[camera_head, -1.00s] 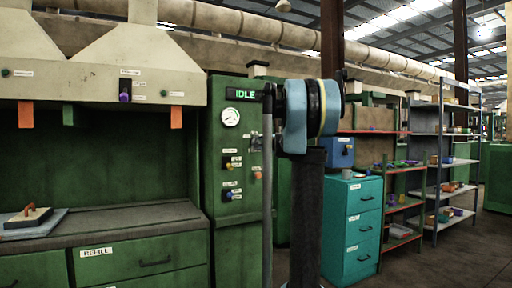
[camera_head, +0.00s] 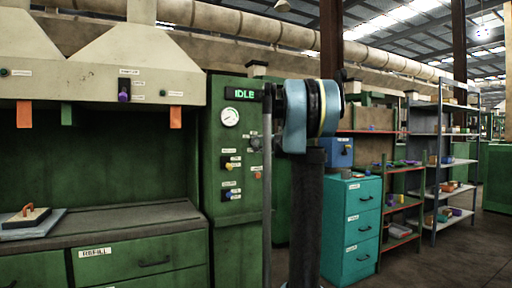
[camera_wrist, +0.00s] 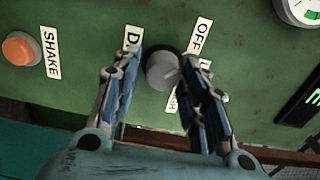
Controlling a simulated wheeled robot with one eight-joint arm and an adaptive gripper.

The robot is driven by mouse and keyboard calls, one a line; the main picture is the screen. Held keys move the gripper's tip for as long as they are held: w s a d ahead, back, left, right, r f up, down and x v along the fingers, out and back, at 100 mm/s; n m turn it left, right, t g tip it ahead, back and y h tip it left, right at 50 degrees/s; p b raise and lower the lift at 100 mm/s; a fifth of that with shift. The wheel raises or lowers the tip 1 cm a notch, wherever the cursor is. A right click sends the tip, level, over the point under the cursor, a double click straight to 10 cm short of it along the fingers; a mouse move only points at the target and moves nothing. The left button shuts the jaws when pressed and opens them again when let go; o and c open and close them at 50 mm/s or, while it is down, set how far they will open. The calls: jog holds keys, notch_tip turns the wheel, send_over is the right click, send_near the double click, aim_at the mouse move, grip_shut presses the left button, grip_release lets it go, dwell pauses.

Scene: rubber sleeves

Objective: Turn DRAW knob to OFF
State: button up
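The round grey DRAW knob (camera_wrist: 162,71) sits on the green panel in the wrist view. An OFF label (camera_wrist: 201,36) is to its upper right, a partly covered label starting with D (camera_wrist: 133,40) to its upper left, and a label ending in "SH" (camera_wrist: 173,103) below right, mostly hidden. I cannot tell which label the knob points to. My gripper (camera_wrist: 164,66) is open, with one finger on each side of the knob; whether either finger touches it is unclear. In the head view the knob (camera_head: 254,142) is small, and my gripper cannot be made out there.
An orange SHAKE button (camera_wrist: 20,48) is left of the knob in the wrist view. A gauge (camera_wrist: 303,8) and a lit display (camera_wrist: 302,103) are at the right. A teal drawer cabinet (camera_head: 350,230) stands right of the panel.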

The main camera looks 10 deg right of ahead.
jog(key=shift+o, duration=0.3)
jog(key=shift+d+r, duration=0.1)
jog(key=shift+s+d, duration=0.15)
jog(key=shift+s, duration=0.1)
jog(key=v, duration=1.1)
jog(key=shift+s, duration=0.1)
